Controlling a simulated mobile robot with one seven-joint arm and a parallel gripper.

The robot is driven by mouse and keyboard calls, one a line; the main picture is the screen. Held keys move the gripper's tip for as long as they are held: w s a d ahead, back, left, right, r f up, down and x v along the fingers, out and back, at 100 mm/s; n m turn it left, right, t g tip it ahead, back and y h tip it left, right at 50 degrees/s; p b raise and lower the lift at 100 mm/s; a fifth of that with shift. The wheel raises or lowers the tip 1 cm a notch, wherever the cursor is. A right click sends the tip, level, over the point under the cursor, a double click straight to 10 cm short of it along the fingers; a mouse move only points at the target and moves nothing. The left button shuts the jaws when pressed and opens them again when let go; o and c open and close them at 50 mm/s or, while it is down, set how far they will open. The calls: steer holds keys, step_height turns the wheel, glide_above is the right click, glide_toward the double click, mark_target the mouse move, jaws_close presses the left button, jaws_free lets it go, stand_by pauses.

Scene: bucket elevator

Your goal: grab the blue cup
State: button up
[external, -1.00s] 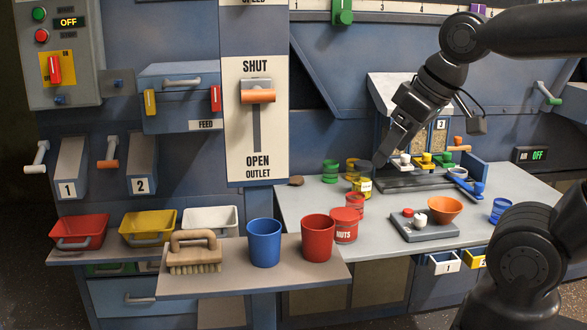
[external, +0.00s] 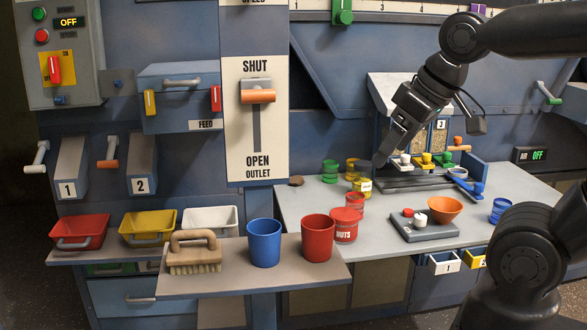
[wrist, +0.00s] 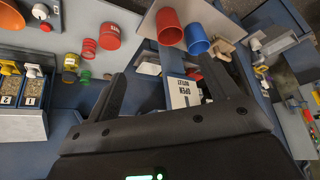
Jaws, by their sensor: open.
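The blue cup (external: 264,243) stands upright on the front shelf in the external view, between the brush and the red cup (external: 318,238). In the wrist view the blue cup (wrist: 197,38) shows near the top, beside the red cup (wrist: 170,27). My gripper (external: 383,158) is over the grey worktable, behind and to the right of the cups and well apart from the blue cup. In the wrist view its two fingers (wrist: 172,95) are spread with nothing between them.
A brush (external: 195,252) lies left of the blue cup. A red nuts tin (external: 345,225) and stacked yellow and red tins stand on the worktable (external: 300,215). A scale with an orange bowl (external: 444,209) is at right. Coloured bins (external: 80,232) line the left shelf.

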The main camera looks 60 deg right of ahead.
steer(key=shift+o, duration=0.4)
steer(key=n+g+h, duration=0.1)
steer(key=n+g, duration=0.3)
steer(key=n, duration=2.3)
glide_above(265, 244)
steer(key=d, duration=0.1)
step_height(265, 244, down, 10)
steer(key=f, duration=0.4)
steer(key=w+d+f, duration=0.1)
steer(key=f, duration=0.2)
steer(key=w+f, duration=0.1)
steer(key=f, duration=0.2)
steer(key=shift+w+d+f, duration=0.15)
steer(key=shift+d+f, duration=0.05)
steer(key=shift+d, duration=0.1)
steer(key=c, duration=1)
